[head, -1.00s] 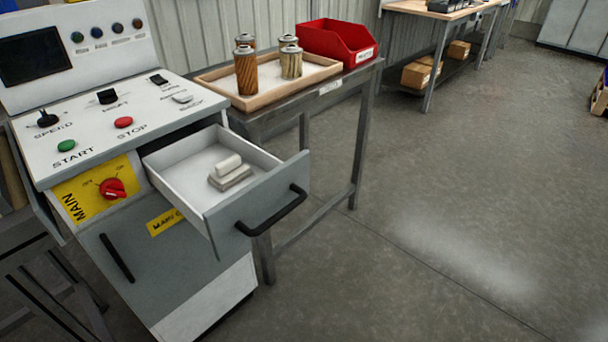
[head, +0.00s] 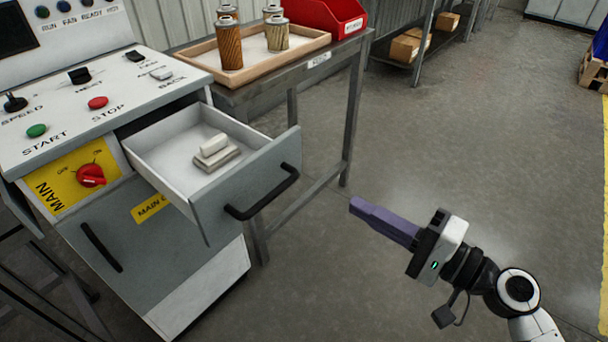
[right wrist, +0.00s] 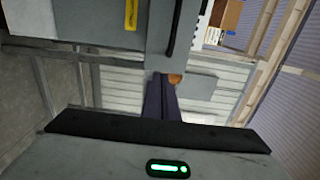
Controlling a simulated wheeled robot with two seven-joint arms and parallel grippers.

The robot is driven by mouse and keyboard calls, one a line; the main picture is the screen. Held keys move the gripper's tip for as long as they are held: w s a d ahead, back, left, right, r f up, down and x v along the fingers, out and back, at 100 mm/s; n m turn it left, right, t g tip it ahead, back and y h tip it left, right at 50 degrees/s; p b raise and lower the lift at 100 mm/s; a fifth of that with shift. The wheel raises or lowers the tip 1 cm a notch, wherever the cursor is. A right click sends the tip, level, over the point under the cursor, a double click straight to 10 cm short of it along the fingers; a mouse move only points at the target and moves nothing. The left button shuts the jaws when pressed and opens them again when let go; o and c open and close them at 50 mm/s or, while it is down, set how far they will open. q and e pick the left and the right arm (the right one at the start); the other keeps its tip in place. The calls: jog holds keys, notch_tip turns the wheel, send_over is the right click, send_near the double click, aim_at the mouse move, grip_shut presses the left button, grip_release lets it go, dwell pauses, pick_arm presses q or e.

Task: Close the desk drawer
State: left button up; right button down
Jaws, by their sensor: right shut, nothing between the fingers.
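The desk drawer (head: 228,203) is pulled out of the grey control desk (head: 160,250). It has a grey front, a black bar handle (head: 262,193) and white inner walls. Two pale blocks (head: 215,152) lie stacked inside it. My right gripper (head: 355,205) has purple fingers, which are shut and empty. It is to the right of the drawer front, apart from the handle, and its fingers point left towards it. In the right wrist view the shut fingers (right wrist: 160,100) show at the middle, with grey desk panels beyond. My left gripper is not in view.
A side table beside the desk bears a wooden tray (head: 305,45) with several filter cartridges (head: 229,45) and a red bin (head: 322,14). The floor (head: 450,130) right of the drawer is open.

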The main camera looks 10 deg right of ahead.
jog(key=p+x, duration=0.3)
jog(key=x, duration=1)
jog(key=shift+w+a, duration=0.25)
jog(key=shift+w, duration=0.1)
